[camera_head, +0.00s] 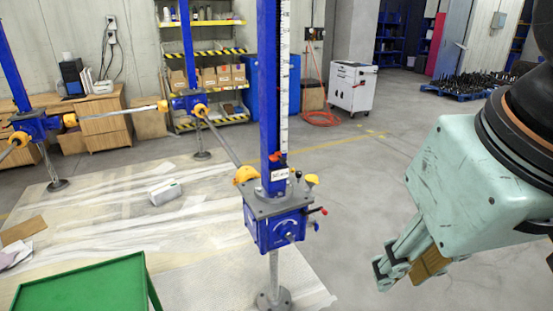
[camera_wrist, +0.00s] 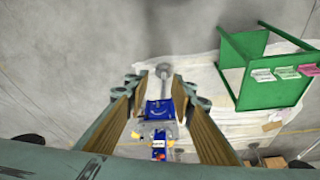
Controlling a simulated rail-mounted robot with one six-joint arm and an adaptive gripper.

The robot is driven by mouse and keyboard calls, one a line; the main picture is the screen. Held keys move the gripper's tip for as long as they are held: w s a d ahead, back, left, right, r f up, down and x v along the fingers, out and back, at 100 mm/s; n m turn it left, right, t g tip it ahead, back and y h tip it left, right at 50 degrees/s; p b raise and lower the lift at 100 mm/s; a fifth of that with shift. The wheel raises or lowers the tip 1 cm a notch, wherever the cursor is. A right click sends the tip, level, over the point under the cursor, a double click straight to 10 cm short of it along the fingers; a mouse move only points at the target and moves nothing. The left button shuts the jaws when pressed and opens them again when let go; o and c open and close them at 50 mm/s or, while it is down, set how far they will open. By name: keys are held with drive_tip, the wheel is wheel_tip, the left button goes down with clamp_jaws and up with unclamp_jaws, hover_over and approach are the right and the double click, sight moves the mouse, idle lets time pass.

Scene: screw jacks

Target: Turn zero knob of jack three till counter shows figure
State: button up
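The nearest screw jack (camera_head: 275,228) has a blue gearbox under a tall blue column with a white scale. A yellow knob (camera_head: 312,180), a red-tipped lever (camera_head: 319,211) and a silver round part (camera_head: 291,237) sit on it. A small white label or display (camera_head: 280,174) is too small to read. I cannot tell which part is the zero knob or which jack is three. My gripper (camera_head: 386,272) hangs right of this jack, apart from it. In the wrist view my gripper (camera_wrist: 157,88) is open and empty, with the blue jack (camera_wrist: 159,108) showing beyond its fingers.
Two more blue jacks (camera_head: 188,102) (camera_head: 35,125) stand behind, linked by rods. A white cart (camera_head: 352,87) stands behind. The floor right of the near jack is clear.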

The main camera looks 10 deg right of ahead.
drive_tip(key=shift+r, duration=0.1)
drive_tip(key=w+r+m+p, duration=0.1)
drive_tip(key=w+r+p, duration=0.15)
drive_tip(key=w, duration=0.35)
drive_tip(key=w+a+r+m+g+y+p, duration=0.1)
drive_tip(key=w+r, duration=0.3)
drive_tip(key=w, duration=0.2)
drive_tip(key=w+r+m+p, duration=0.1)
drive_tip(key=w+r+p, duration=0.15)
drive_tip(key=w, duration=0.45)
drive_tip(key=w+r+m+g+y+p, duration=0.15)
drive_tip(key=w+m+p, duration=0.3)
drive_tip(key=w, duration=1.55)
drive_tip(key=w+d+f+m+p, duration=0.1)
drive_tip(key=w+d+f+p, duration=0.2)
drive_tip(key=w, duration=0.7)
drive_tip(key=w+f+m+p, duration=0.25)
drive_tip(key=w+f, duration=0.25)
drive_tip(key=w, duration=0.4)
drive_tip(key=w+d+f+m+y+p, duration=0.1)
drive_tip(key=w+d+f+p, duration=0.1)
drive_tip(key=w+f, duration=0.4)
drive_tip(key=w+d+f+m+g+y+p, duration=0.1)
drive_tip(key=w+f+m+p, duration=0.1)
drive_tip(key=w+f, duration=0.5)
drive_tip(key=shift+w+d+f+p, duration=0.25)
drive_tip(key=shift+d+f+p, duration=0.1)
drive_tip(key=shift+f+p, duration=0.5)
drive_tip(key=shift+y, duration=0.25)
